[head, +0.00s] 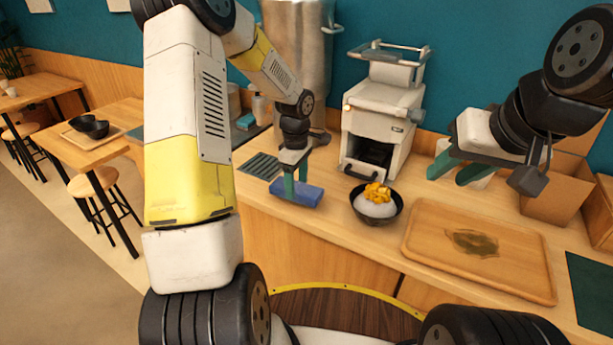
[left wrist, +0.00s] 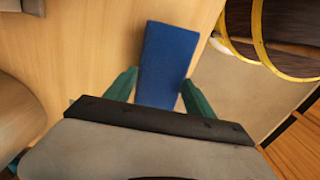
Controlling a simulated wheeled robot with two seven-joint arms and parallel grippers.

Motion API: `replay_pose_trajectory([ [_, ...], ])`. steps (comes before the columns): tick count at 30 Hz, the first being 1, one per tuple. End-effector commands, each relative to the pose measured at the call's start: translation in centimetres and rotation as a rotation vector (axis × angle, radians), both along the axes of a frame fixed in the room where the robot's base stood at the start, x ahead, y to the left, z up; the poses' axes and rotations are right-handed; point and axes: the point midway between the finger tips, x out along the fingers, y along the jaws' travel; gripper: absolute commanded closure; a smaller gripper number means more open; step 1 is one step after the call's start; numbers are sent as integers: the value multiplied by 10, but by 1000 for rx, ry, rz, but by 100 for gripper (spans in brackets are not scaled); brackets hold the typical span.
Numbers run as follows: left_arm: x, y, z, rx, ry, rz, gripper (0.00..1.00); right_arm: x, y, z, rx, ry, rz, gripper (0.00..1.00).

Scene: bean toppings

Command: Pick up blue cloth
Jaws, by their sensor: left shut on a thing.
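The blue cloth (head: 297,193) is a folded block near the front edge of the wooden counter, left of the black bowl. It also shows in the left wrist view (left wrist: 167,57), between the green fingers. My left gripper (head: 291,186) comes down from above and is shut on the blue cloth. I cannot tell whether the cloth still touches the counter. My right gripper (head: 456,170) hangs over the counter at the right, with its green fingers apart and nothing between them.
A black bowl (head: 370,222) with white and yellow food stands right of the cloth. Further right is a wooden tray (head: 427,259) with a dark stain. Behind stand a white machine (head: 402,104) and a large metal pot (head: 309,37). A dark slatted mat (head: 259,166) lies left.

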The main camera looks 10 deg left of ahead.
Motion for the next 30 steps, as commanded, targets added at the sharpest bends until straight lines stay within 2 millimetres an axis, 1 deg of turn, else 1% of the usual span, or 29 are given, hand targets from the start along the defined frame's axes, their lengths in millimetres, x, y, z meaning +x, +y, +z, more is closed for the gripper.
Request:
replay_pose_trajectory([
  [1, 1, 0, 10, 1, -3, -1, 77, 0, 0, 0, 0, 0, 0, 64],
  [2, -4, 0, 11, 2, -1, -1, 77, 0, 0, 0, 0, 0, 0, 64],
  [3, -14, -1, 10, 2, 3, -2, 77, 0, 0, 0, 0, 0, 0, 64],
  [8, -51, -4, 14, 2, 1, -2, 77, 0, 0, 0, 0, 0, 0, 64],
  [12, -89, -7, 17, 1, 1, -2, 77, 0, 0, 0, 0, 0, 0, 64],
  [15, -114, -9, 20, 1, 0, -1, 77, 0, 0, 0, 0, 0, 0, 64],
  [18, -133, -11, 21, 0, 0, -1, 77, 0, 0, 0, 0, 0, 0, 64],
  [21, -147, -12, 22, 0, 1, -2, 77, 0, 0, 0, 0, 0, 0, 64],
  [24, -155, -12, 23, 0, 0, 0, 77, 0, 0, 0, 0, 0, 0, 64],
  [30, -160, -13, 23, -1, 0, 0, 77, 0, 0, 0, 0, 0, 0, 64],
])
